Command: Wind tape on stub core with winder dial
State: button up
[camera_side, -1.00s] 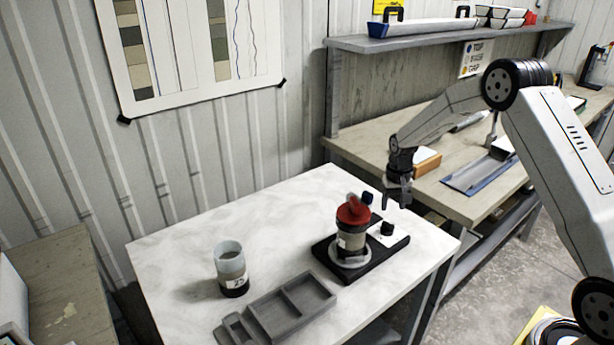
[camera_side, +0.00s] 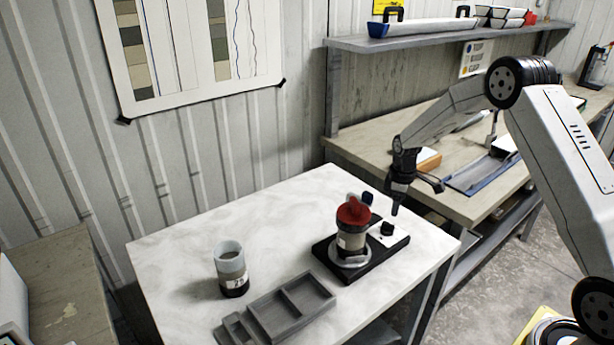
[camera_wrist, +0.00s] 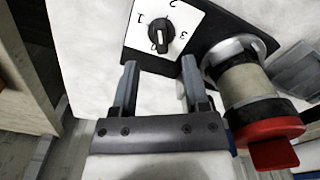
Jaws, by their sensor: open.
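The winder (camera_side: 325,250) is a black base on the white table, with a round silver platform (camera_side: 352,260). The stub core (camera_side: 351,238) stands upright on it, pale with dark bands and a red cap (camera_side: 354,211) on top. The black winder dial (camera_side: 387,229) sits on a white plate; the wrist view shows the dial (camera_wrist: 160,27) with numbers around it, its exact setting unclear. My gripper (camera_side: 416,198) is open and empty, above and to the right of the dial. In the wrist view, my gripper's fingers (camera_wrist: 159,63) are apart, with the dial beyond their tips.
A jar with a dark lower band (camera_side: 231,268) stands on the left of the table. A grey divided tray (camera_side: 290,309) lies at the front. A small dark blue piece (camera_side: 367,198) is behind the winder. The rear left of the tabletop is clear.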

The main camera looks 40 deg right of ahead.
aim_at(393, 224)
jog(key=shift+f, duration=3.9)
grip_shut()
